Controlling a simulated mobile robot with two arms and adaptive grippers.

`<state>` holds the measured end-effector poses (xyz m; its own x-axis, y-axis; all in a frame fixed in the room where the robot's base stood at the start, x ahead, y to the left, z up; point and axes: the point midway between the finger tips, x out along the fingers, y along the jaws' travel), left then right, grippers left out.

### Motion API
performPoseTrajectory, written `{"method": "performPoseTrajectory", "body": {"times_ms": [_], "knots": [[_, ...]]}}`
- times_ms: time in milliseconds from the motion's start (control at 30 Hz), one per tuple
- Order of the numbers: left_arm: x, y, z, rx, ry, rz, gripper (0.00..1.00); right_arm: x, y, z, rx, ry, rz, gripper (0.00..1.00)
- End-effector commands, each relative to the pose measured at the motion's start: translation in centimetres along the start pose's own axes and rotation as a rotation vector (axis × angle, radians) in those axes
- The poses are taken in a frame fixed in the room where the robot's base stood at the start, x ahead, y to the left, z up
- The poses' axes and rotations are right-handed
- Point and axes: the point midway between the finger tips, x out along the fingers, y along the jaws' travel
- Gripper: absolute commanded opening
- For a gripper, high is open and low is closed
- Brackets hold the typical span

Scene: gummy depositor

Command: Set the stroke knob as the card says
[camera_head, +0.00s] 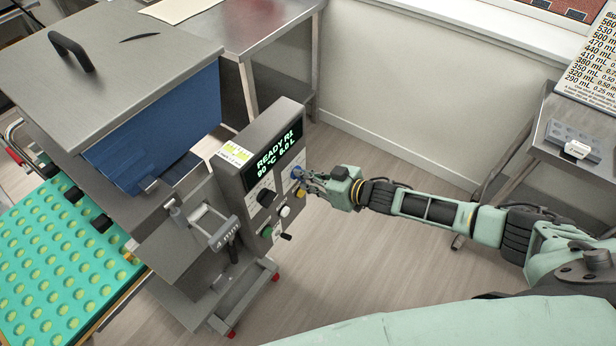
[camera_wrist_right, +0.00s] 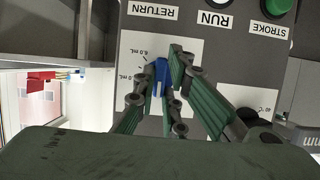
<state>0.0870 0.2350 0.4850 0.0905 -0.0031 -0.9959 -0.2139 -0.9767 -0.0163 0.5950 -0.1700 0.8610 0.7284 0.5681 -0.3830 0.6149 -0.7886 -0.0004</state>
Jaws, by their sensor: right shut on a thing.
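A blue knob (camera_head: 296,172) is at the panel's right edge. My right gripper (camera_head: 311,180) is at it. In the right wrist view, its fingers are shut on the blue knob (camera_wrist_right: 161,76), beside a white scale (camera_wrist_right: 150,110) with mL marks, one reading 8.0 mL; the knob's exact setting is unclear. My left gripper is out of view.
A black knob (camera_head: 266,198), a white button (camera_head: 285,211) and a green button (camera_head: 266,232) are on the panel. A teal mould tray (camera_head: 60,265) is at left. A large mL chart (camera_head: 592,65) stands at upper right. Open floor lies right of the panel.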

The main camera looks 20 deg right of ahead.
Motion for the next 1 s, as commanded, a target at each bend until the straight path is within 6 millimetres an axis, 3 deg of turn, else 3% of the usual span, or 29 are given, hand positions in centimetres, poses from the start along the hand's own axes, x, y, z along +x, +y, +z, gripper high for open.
{"method": "performPoseTrajectory", "body": {"times_ms": [300,333,533,867,1000], "knots": [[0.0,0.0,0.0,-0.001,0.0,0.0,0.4,0.0,0.1,-0.1,0.0,0.001,0.0,0.0],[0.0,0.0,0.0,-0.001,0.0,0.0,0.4,0.0,0.1,-0.1,0.0,0.001,0.0,0.12],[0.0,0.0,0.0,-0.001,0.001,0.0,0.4,0.0,0.0,-0.1,0.0,0.001,0.0,0.29],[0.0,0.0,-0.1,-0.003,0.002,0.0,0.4,-0.2,0.0,0.0,0.0,0.0,0.0,0.29],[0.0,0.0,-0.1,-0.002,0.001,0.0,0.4,-1.6,0.1,0.2,0.001,-0.002,0.001,0.29]]}}
